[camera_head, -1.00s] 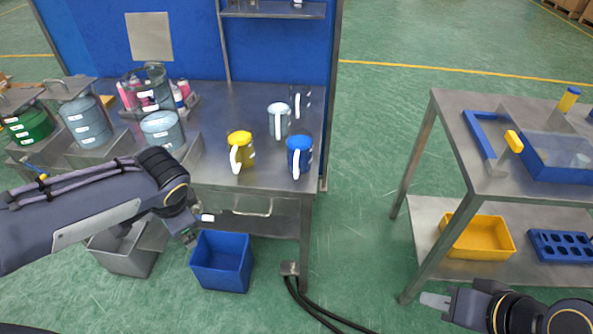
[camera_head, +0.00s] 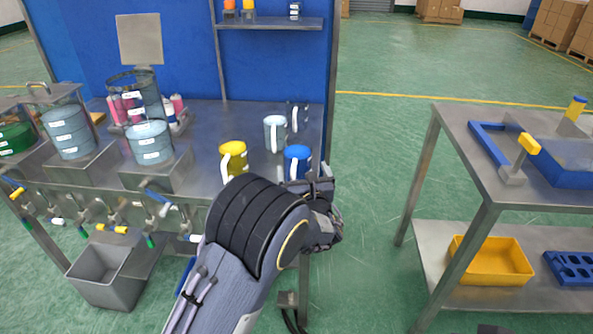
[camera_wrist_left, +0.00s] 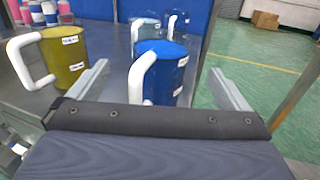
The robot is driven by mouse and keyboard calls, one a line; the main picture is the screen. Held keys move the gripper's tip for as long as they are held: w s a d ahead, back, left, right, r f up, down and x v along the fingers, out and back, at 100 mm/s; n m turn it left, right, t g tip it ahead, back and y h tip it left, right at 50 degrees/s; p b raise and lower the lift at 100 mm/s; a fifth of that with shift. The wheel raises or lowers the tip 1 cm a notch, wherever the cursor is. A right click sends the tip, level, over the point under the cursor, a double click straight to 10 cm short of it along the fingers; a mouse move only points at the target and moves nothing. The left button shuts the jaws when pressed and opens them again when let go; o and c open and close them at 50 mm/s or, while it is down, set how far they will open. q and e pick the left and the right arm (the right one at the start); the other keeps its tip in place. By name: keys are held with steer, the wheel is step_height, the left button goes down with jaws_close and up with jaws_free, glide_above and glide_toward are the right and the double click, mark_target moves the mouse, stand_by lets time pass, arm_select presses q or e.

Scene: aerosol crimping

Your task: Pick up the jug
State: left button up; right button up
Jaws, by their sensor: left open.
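Jugs with handles stand on the steel bench. The blue jug (camera_head: 297,160) is at the front right, its lower part hidden by my left wrist. The yellow jug (camera_head: 233,158) is to its left, the pale blue-grey jug (camera_head: 275,133) behind, and a dark clear jug (camera_head: 298,115) at the back. My left gripper (camera_head: 322,187) is open at the bench's front edge, close to the blue jug. In the left wrist view the blue jug (camera_wrist_left: 168,72) appears between the two spread fingers, its white handle to the left; the yellow jug (camera_wrist_left: 66,58) is outside the left finger.
Grey-blue drums (camera_head: 150,142) and pink bottles stand on the bench's left. Taps hang along its front. A steel side table (camera_head: 470,150) stands right, with a yellow bin (camera_head: 492,262) below. Green floor (camera_head: 375,150) lies clear between.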

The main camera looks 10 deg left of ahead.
mark_target(300, 164)
arm_select(q)
steer(key=x, duration=0.3)
steer(key=f+x, duration=0.1)
steer(key=x, duration=0.1)
steer(key=shift+w+p, duration=0.3)
steer(key=shift+w, duration=0.05)
steer(key=c, duration=1.5)
steer(key=shift+r, duration=0.55)
step_height(300, 164, up, 2)
steer(key=shift+r, duration=0.1)
steer(key=s+d+r, duration=0.1)
steer(key=s+r, duration=0.9)
steer(key=s, duration=0.4)
